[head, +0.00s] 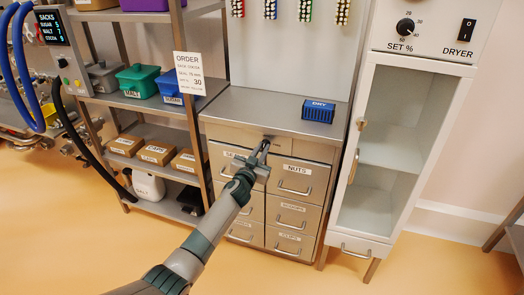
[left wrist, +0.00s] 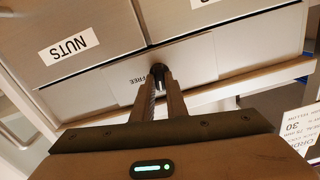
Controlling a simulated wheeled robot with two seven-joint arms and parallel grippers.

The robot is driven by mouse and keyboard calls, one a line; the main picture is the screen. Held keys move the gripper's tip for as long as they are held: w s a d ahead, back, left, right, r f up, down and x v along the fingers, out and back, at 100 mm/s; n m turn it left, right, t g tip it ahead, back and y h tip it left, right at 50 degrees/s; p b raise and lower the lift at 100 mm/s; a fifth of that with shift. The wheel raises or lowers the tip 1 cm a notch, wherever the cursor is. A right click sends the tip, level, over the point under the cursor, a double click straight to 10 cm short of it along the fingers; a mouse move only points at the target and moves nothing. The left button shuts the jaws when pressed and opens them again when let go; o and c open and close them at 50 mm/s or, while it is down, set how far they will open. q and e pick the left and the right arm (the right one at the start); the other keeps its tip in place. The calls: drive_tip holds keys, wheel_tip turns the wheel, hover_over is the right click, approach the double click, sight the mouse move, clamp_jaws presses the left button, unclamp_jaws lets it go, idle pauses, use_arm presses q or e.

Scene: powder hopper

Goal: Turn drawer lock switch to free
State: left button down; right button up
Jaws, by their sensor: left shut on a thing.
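The drawer lock switch (left wrist: 158,69) is a small dark knob on a pale plate (left wrist: 196,62), in the rail above the drawers. The word FREE (left wrist: 150,77) reads upside down beside the knob in the left wrist view. My left gripper (head: 263,146) reaches the top rail of the drawer cabinet (head: 240,103) in the head view. In the left wrist view, its fingers (left wrist: 160,80) are shut on the switch. The fingers hide part of the knob and plate, so its exact angle is unclear. My right gripper is in neither view.
The NUTS drawer (head: 297,178) and the other drawers appear closed. A blue DRY tray (head: 318,112) sits on the cabinet top. A shelf rack with an ORDER sheet (head: 189,73) stands left. A dryer cabinet (head: 345,190) stands close on the right.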

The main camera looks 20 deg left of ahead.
use_arm(q)
drive_tip(key=m, duration=0.3)
drive_tip(key=shift+f, duration=0.1)
drive_tip(key=m, duration=0.3)
drive_tip(key=shift+d+b, duration=0.1)
drive_tip(key=shift+b, duration=0.3)
drive_tip(key=shift+m, duration=1)
drive_tip(key=shift+d+f+m+b, duration=0.1)
drive_tip(key=shift+m+b, duration=0.1)
drive_tip(key=shift+m, duration=1.75)
drive_tip(key=shift+f+m+b, duration=0.1)
drive_tip(key=shift+m+b, duration=0.1)
drive_tip(key=shift+m, duration=1.75)
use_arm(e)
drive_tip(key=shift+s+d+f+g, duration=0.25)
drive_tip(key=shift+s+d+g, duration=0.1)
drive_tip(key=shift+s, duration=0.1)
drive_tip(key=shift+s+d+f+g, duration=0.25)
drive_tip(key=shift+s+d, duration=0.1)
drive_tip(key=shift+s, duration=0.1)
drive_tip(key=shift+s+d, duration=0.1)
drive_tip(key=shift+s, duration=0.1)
